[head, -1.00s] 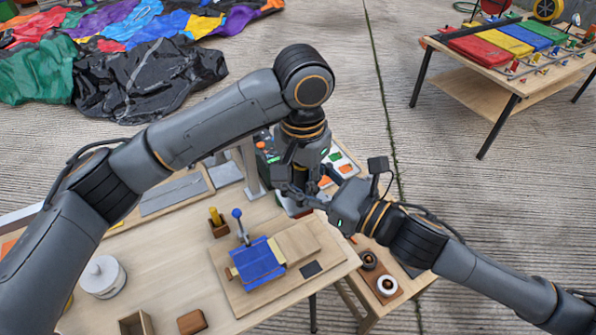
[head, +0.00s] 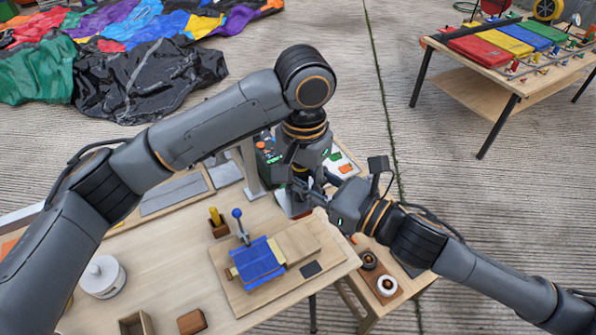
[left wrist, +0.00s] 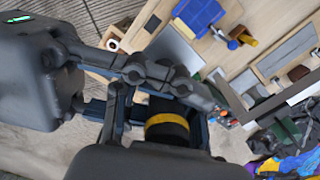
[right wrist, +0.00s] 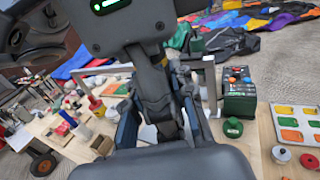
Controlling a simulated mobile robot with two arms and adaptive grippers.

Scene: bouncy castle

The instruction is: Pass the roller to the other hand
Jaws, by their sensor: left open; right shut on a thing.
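The roller shows in the left wrist view as a dark cylinder with a yellow band (left wrist: 167,122). In the head view only a small yellow part of it (head: 300,172) shows between my grippers. My right gripper (head: 310,190) reaches in from the right and is shut on the roller; its fingers cross over it in the left wrist view. My left gripper (head: 297,186) points down from above, its fingers open and still around the roller. In the right wrist view the left gripper's body (right wrist: 150,80) hides most of the roller.
The workbench (head: 190,265) below holds a wooden board with a blue piece (head: 257,262), a lidded white pot (head: 102,277) and a metal frame (head: 248,168). A small side table with dark and white rings (head: 387,285) stands under my right forearm.

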